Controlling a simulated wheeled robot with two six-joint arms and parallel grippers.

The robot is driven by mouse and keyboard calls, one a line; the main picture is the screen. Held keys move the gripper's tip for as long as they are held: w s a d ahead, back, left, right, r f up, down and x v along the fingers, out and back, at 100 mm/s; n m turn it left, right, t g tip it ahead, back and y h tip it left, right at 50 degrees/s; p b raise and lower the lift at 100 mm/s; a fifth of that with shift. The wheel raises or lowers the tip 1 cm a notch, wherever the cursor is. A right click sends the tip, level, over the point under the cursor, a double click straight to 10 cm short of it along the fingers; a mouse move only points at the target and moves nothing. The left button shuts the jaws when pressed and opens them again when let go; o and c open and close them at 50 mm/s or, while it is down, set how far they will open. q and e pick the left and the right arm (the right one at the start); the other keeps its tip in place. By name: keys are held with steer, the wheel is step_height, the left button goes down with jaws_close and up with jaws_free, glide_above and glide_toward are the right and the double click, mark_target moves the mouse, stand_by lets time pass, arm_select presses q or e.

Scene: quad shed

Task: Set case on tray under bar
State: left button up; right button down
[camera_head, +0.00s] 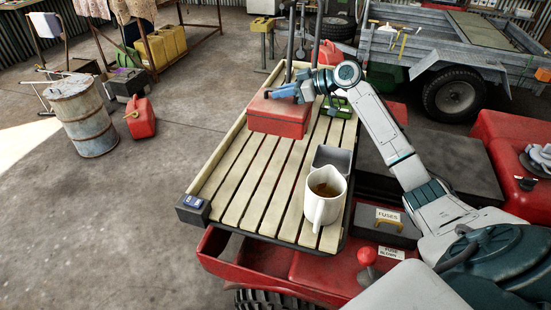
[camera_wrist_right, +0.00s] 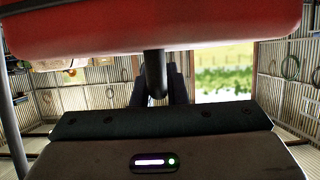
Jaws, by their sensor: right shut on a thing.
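The red case (camera_head: 278,118) is at the far part of the slatted wooden tray (camera_head: 238,185), close to two dark upright posts of the bar (camera_head: 291,40); the top of the bar is out of view. My right gripper (camera_head: 287,91) is shut on the case at its top. In the right wrist view the case (camera_wrist_right: 160,28) fills the upper edge, and a dark handle piece runs between the fingers (camera_wrist_right: 158,88). I cannot tell whether the case rests on the slats or hangs just above them. My left gripper is not in view.
A white jug (camera_head: 323,200) with brown liquid and a grey bin (camera_head: 334,157) stand at the tray's near right. A green item (camera_head: 337,106) sits right of the case. A small blue-faced device (camera_head: 193,202) is on the near left corner. The tray's middle and left slats are clear.

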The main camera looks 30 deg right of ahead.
mark_target(308, 115)
step_height(308, 115, down, 5)
steer(key=shift+s+a+r+p, duration=0.1)
steer(key=shift+p, duration=0.9)
step_height(308, 115, down, 4)
steer(key=shift+f+p, duration=0.25)
steer(key=shift+p, duration=0.45)
steer(key=c, duration=1.5)
jaws_free()
steer(key=shift+f, duration=0.1)
steer(key=shift+o, duration=0.2)
steer(key=shift+s+d+b, duration=0.2)
steer(key=shift+d+b, duration=0.05)
steer(key=shift+b, duration=0.05)
steer(key=b+v, duration=0.5)
steer(key=v, duration=0.5)
steer(key=shift+s, duration=0.15)
steer(key=shift+s+d+r, duration=0.35)
steer(key=shift+s+r, duration=0.05)
steer(key=shift+r, duration=0.05)
